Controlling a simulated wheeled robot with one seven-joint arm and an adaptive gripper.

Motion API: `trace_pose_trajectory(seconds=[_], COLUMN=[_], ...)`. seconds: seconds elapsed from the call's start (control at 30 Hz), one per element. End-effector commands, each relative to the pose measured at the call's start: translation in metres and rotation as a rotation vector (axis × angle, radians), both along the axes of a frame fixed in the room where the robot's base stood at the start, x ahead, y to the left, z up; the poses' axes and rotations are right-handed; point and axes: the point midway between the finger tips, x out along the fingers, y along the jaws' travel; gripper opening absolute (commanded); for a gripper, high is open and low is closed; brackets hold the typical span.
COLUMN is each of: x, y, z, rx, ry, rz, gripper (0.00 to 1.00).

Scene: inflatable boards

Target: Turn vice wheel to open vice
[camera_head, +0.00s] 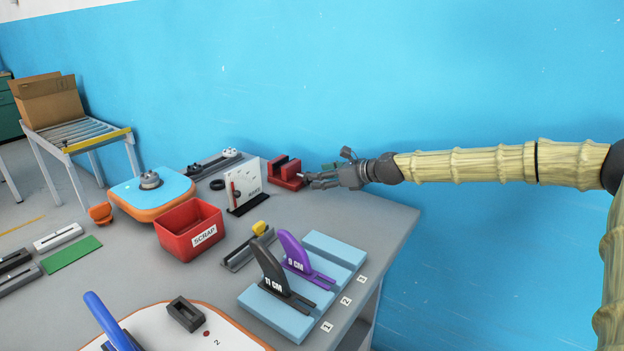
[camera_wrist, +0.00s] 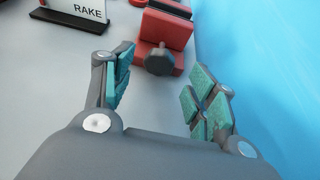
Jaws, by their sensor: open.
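The red vice (camera_head: 286,172) stands on the grey table near the blue wall, and it also shows at the top of the wrist view (camera_wrist: 166,27). Its dark wheel (camera_wrist: 160,60) faces me in the wrist view, beyond and between my fingertips. My gripper (camera_head: 318,176) reaches in from the right, low over the table, just right of the vice. In the wrist view, its teal-padded fingers (camera_wrist: 160,93) are spread apart with nothing between them. The gap between the vice jaws cannot be judged clearly.
A white sign board (camera_head: 243,186) on a black base stands left of the vice. A red scrap box (camera_head: 189,230), a yellow-topped fixture (camera_head: 259,229) and purple and black fins on blue blocks (camera_head: 322,248) lie nearer. The blue wall (camera_wrist: 270,70) is close on the right.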

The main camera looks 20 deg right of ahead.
Motion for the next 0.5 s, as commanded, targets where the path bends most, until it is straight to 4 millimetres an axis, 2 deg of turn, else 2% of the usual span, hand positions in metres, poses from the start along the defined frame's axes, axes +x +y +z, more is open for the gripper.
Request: trace_pose_trajectory(seconds=[0.23, 0.5], x=[0.02, 0.031], y=[0.015, 0.024], z=[-0.011, -0.016], rx=[-0.001, 0.0], ry=[0.001, 0.0], rz=[0.0, 0.0], gripper=[0.57, 0.57])
